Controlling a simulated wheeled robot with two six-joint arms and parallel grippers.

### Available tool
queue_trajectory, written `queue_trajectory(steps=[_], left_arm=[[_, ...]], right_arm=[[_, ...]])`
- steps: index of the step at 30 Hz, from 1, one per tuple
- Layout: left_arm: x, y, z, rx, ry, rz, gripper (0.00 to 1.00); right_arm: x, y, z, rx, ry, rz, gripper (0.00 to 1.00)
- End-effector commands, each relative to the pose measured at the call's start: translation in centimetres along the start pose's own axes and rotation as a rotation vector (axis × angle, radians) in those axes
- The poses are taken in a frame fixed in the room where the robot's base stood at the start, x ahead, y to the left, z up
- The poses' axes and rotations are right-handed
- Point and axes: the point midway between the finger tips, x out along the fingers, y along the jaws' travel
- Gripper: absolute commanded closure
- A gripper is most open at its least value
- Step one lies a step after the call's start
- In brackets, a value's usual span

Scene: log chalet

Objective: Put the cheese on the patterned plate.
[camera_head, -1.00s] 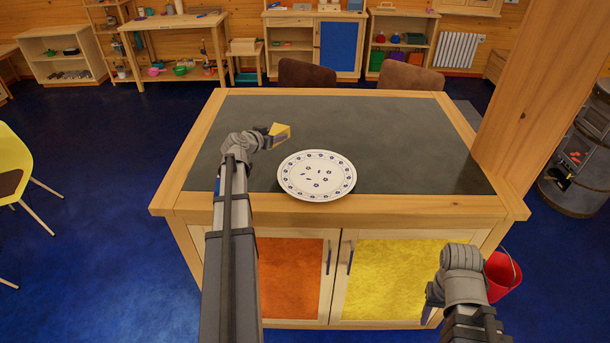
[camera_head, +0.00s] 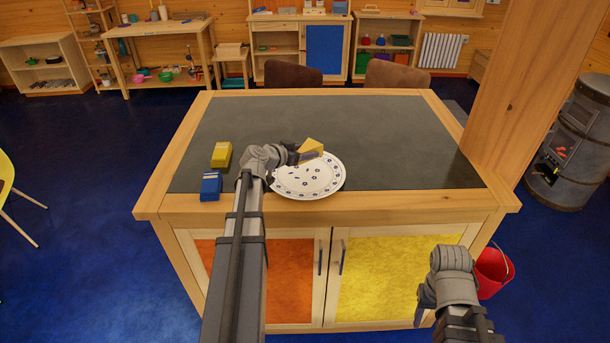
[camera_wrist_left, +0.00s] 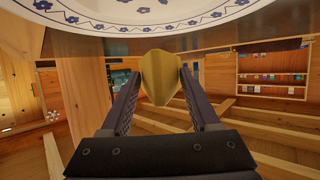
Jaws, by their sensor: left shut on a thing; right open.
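The cheese (camera_head: 311,146) is a yellow wedge held in my left gripper (camera_head: 299,156). In the head view it appears over the far part of the patterned plate (camera_head: 318,187), a white round plate with blue flowers. The left wrist view shows the cheese (camera_wrist_left: 161,78) between the two fingers of the left gripper (camera_wrist_left: 158,90), with the plate's rim (camera_wrist_left: 150,32) along the top. The gap between cheese and plate is hard to judge. My right gripper (camera_head: 425,305) is open and empty, low in front of the yellow cabinet door.
A yellow box (camera_head: 221,154) and a blue box (camera_head: 210,186) sit on the table's left side. The dark tabletop (camera_head: 400,140) is otherwise clear. A wooden post (camera_head: 520,90) rises at the table's right, and a red bucket (camera_head: 493,272) stands on the floor.

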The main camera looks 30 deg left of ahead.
Motion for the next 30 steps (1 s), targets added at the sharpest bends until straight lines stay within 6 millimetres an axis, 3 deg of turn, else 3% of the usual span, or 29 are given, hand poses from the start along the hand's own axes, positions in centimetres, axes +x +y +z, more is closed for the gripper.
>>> queue_trajectory(steps=[1,3,11,21,30], left_arm=[[0.7,0.0,1.6,-0.001,0.0,-0.001,1.0],[1.0,0.0,2.3,-0.001,0.0,-0.001,1.0],[1.1,0.0,2.6,-0.001,0.0,-0.001,1.0],[2.5,0.0,6.0,-0.001,0.0,-0.001,1.0],[2.4,0.0,5.9,-0.001,0.0,-0.001,1.0]], right_arm=[[1.7,-0.2,-0.1,0.0,0.0,0.0,0.5],[2.5,-0.2,-0.1,0.001,0.0,0.0,0.5],[2.8,-0.3,-0.2,0.001,0.0,0.0,0.5],[6.4,-0.6,-0.4,0.002,0.0,0.0,0.5],[6.3,-0.6,-0.4,0.002,0.0,0.0,0.5]])
